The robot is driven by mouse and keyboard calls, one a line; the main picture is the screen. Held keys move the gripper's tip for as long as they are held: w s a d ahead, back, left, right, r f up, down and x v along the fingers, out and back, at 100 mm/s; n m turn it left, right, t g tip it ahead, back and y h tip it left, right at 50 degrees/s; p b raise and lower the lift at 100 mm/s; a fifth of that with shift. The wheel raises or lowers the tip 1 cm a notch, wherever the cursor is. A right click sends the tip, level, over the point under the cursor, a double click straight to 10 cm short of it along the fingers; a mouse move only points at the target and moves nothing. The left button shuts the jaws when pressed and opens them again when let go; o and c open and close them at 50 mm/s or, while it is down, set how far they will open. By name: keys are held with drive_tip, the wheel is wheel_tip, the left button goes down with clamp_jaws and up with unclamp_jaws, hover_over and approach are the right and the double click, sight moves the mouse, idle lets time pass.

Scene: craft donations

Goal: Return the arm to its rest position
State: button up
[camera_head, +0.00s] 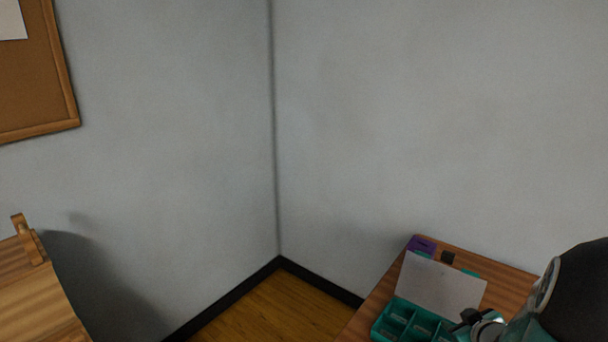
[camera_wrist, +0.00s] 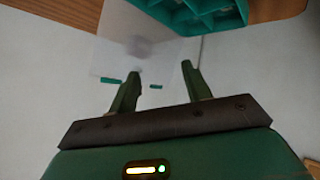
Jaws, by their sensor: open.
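My gripper (camera_wrist: 160,80) shows in the wrist view with its two green fingers spread apart and nothing between them. In the head view part of my arm enters at the lower right, and the dark gripper end (camera_head: 472,321) is close to a teal compartment box. The box (camera_head: 384,325) stands on a wooden table with its pale see-through lid (camera_head: 440,283) raised. In the wrist view the box (camera_wrist: 190,14) is at the top, with the lid (camera_wrist: 118,45) beside it behind the fingers. I cannot tell whether the gripper touches the box.
The wooden table (camera_head: 510,284) at the lower right also bears a purple item (camera_head: 422,244) and a small dark item (camera_head: 448,257). Another wooden piece of furniture (camera_head: 35,300) is at the lower left. A corkboard (camera_head: 35,90) hangs on the wall. Bare floor (camera_head: 275,312) lies between the furniture.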

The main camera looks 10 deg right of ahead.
drive_tip(key=w+a+r+m+g+h, duration=0.2)
drive_tip(key=a+r+h, duration=0.1)
drive_tip(key=a+r, duration=0.9)
drive_tip(key=s+a+r+g+y, duration=0.1)
drive_tip(key=s+a+r+y, duration=0.1)
drive_tip(key=s+a, duration=0.4)
drive_tip(key=s+a+r+g+y, duration=0.2)
drive_tip(key=s+a, duration=0.4)
drive_tip(key=a, duration=1)
drive_tip(key=shift+r+y, duration=0.55)
drive_tip(key=shift+y, duration=0.35)
